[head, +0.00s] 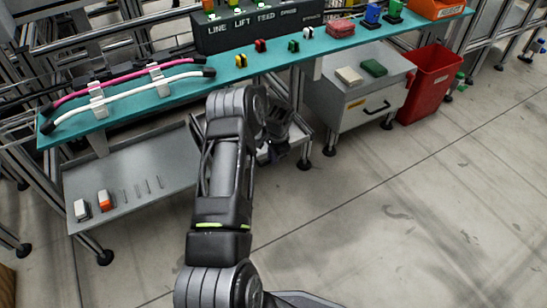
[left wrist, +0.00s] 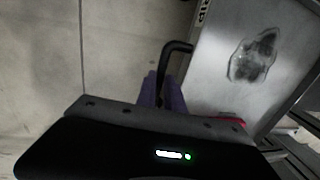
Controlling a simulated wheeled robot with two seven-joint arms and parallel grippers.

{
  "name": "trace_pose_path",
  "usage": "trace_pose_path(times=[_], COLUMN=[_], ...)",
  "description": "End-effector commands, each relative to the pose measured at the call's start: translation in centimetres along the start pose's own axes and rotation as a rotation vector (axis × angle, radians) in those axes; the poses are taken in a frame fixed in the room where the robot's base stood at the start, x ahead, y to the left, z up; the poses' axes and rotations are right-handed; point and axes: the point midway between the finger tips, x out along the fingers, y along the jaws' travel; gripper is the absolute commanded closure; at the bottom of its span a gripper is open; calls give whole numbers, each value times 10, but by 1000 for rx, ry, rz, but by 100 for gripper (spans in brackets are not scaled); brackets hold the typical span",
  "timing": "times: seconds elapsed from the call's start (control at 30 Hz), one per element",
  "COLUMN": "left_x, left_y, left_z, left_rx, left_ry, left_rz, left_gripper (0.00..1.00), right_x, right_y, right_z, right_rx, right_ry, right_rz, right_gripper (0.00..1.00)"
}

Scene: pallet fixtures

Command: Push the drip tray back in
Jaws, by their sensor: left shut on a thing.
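The drip tray (left wrist: 222,62) fills the right of the left wrist view. It is grey metal with a dark wet patch (left wrist: 252,58) on its floor, partly visible lettering on its front edge, and a black bar handle (left wrist: 174,50). My left gripper (left wrist: 162,92) is shut on the handle, its purple fingers either side of the bar. In the head view my left gripper (head: 276,147) is low, below the teal worktop, and my own arm hides most of the tray. My right gripper is not in view.
The teal worktop (head: 275,62) runs above, carrying hoses, a labelled control box (head: 258,27) and small coloured parts. A grey shelf (head: 140,190) is at left. A drawer cabinet (head: 355,100) and red bin (head: 430,85) stand at right. The floor in front is clear.

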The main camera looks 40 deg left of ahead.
Motion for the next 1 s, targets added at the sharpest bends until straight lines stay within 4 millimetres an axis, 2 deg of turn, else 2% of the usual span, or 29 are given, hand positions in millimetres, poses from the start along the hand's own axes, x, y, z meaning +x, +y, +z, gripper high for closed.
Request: trace_pose_path(times=[0.03,0.3,0.73,0.87,1.0], left_x=[-1,-1,-3,-6,-10], left_y=[-9,-7,1,13,33], left_z=[1,1,1,1,0], left_rx=[-2,-3,-2,0,2], left_ry=[5,4,2,2,1], left_rz=[-18,-14,-9,-8,-5], left_gripper=[86,66,66,66,66], right_x=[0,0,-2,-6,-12], right_y=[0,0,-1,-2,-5], right_z=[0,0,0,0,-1], right_rx=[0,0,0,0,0], right_ry=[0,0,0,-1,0], right_rz=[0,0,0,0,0], right_gripper=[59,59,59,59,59])
